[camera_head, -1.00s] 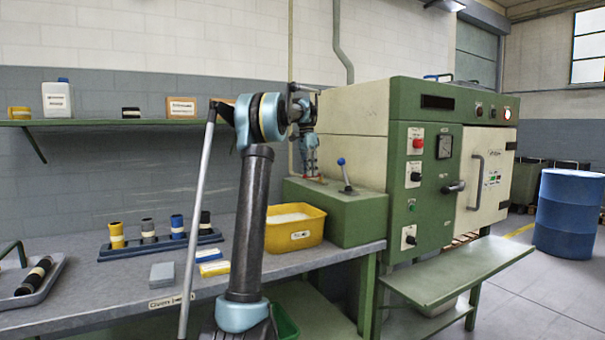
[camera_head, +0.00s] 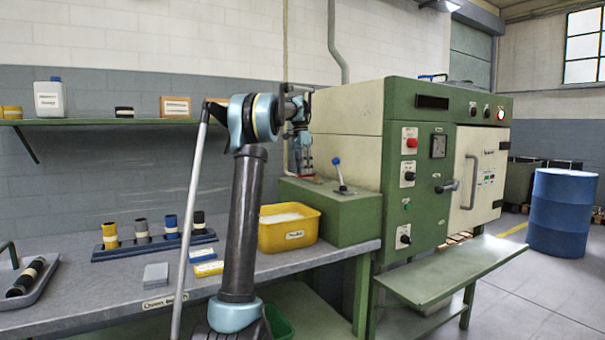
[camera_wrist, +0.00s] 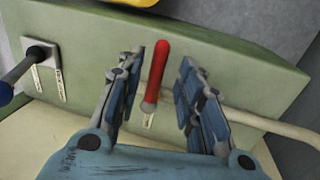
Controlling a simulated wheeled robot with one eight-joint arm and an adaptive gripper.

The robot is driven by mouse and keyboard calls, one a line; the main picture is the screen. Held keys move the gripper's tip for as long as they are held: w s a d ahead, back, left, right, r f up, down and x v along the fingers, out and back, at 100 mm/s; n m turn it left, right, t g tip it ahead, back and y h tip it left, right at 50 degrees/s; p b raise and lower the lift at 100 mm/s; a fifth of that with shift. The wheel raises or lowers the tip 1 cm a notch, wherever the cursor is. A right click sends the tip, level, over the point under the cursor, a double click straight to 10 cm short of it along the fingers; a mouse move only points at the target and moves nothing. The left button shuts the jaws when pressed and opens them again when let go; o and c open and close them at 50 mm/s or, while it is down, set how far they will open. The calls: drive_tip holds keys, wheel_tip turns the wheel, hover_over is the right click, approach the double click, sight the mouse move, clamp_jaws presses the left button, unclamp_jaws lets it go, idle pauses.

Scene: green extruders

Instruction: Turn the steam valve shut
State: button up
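My gripper (camera_wrist: 161,62) is open, with one finger on each side of the red handle in that picture. I see a gap on both sides and cannot tell how deep the handle sits between the fingers. In the head view my gripper (camera_head: 303,165) points down at the back left of the green box (camera_head: 345,218), where the handle is mostly hidden.
A blue-knobbed lever (camera_head: 338,175) stands on the same box, close to the right; it also shows in the wrist view (camera_wrist: 18,78). A yellow bin (camera_head: 288,232) is in front left. The green-and-cream machine (camera_head: 425,200) rises at right. The wall is close behind.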

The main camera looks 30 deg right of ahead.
wheel_tip(320, 180, up, 11)
drive_tip(key=w, duration=0.2)
drive_tip(key=shift+w, duration=0.2)
idle(0.7)
